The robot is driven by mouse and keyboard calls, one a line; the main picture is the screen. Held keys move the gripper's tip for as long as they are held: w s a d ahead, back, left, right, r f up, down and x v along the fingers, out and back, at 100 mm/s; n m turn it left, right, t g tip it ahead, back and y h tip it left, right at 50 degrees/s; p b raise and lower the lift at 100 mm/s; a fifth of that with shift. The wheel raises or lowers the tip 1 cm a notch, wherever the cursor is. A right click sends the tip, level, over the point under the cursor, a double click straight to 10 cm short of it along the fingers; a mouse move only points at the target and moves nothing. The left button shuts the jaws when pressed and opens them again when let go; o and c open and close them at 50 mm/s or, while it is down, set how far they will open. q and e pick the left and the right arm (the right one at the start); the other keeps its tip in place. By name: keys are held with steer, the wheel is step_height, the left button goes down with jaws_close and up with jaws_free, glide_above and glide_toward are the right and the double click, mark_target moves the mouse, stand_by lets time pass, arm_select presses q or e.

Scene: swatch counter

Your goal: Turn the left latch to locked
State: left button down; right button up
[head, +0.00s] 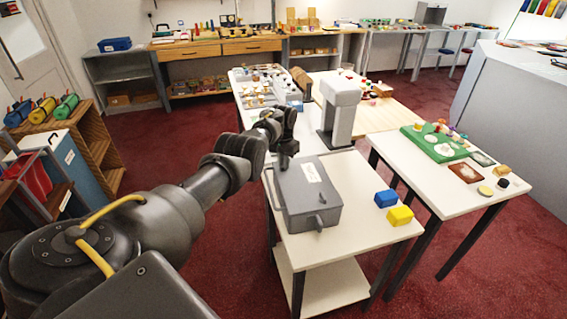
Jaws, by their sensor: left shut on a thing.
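A grey case (308,193) lies shut on the white table, with a pale label on its lid. My left gripper (286,148) is at the case's far left corner, shut on a small dark part there, which appears to be the left latch (284,163). The fingers mostly hide this latch, so its turn cannot be told. Another small dark fitting (322,198) shows at the near right of the case. My right gripper is not in view.
A blue block (386,198) and a yellow block (400,215) lie right of the case. A grey upright device (339,111) stands behind it. The white tabletop (357,180) is bare between case and blocks. A side table (447,201) stands at the right.

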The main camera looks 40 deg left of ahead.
arm_select(q)
steer(key=m+b, duration=0.1)
steer(key=m, duration=0.2)
steer(key=shift+f+m, duration=0.1)
steer(key=shift+m, duration=0.3)
steer(key=m+b, duration=0.1)
steer(key=m, duration=0.3)
steer(key=shift+m, duration=0.3)
steer(key=c, duration=1.5)
jaws_free()
steer(key=shift+w+d, duration=0.1)
steer(key=shift+r, duration=0.35)
step_height(320, 180, up, 10)
steer(key=shift+r, duration=0.1)
